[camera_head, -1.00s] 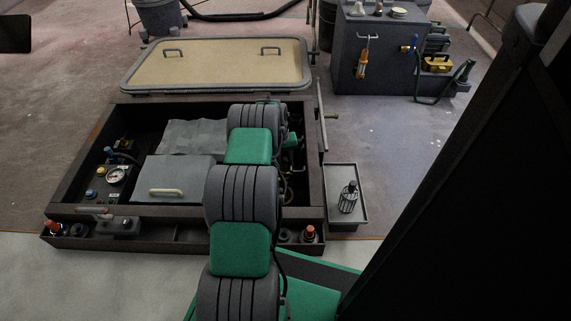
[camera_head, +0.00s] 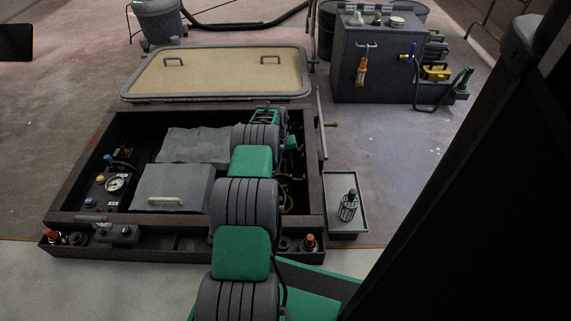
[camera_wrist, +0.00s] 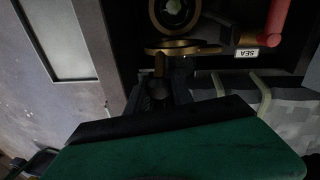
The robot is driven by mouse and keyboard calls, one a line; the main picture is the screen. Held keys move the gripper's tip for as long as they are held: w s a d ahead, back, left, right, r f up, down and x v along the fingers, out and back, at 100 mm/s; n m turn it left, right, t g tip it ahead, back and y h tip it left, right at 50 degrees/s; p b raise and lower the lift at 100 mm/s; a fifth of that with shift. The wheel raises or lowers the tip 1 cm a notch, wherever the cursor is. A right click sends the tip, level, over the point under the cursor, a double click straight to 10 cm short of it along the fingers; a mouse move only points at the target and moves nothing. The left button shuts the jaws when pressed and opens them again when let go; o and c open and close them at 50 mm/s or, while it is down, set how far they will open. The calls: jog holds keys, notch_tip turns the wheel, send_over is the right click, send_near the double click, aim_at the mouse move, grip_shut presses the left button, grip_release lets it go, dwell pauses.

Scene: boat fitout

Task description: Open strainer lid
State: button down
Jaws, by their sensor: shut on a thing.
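In the wrist view, the strainer shows as a round brass ring (camera_wrist: 174,10) with a dark opening at the top. A brass lid (camera_wrist: 185,47) stands nearly edge-on just below it, turned away from the ring's face. My gripper (camera_wrist: 160,88) is shut on a small brass tab (camera_wrist: 159,66) at the lid's near side. The dark fingers partly hide the tab. In the head view, my gripper (camera_head: 268,116) is down in the right part of the open bilge well (camera_head: 317,165).
A red-handled valve (camera_wrist: 272,20) and a SEA label (camera_wrist: 247,54) are beside the strainer. A hatch panel (camera_head: 225,75) lies behind the well. A grey box with a handle (camera_head: 172,183) is inside. A tray (camera_head: 345,232) at the right holds a black cage-like basket (camera_head: 348,206).

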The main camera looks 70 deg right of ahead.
jog(key=shift+s+a+f, duration=0.1)
jog(key=shift+a+f, duration=0.05)
jog(key=shift+f, duration=0.1)
jog(key=c, duration=1.2)
grip_release()
jog(key=shift+a, duration=0.1)
jog(key=r+p, duration=0.1)
jog(key=r, duration=0.1)
jog(key=r+p, duration=0.1)
jog(key=r, duration=0.2)
jog(key=w+r+p, duration=0.1)
jog(key=r, duration=0.2)
jog(key=shift+r+p, duration=0.1)
jog(key=shift+p, duration=0.25)
jog(key=shift+w, duration=0.1)
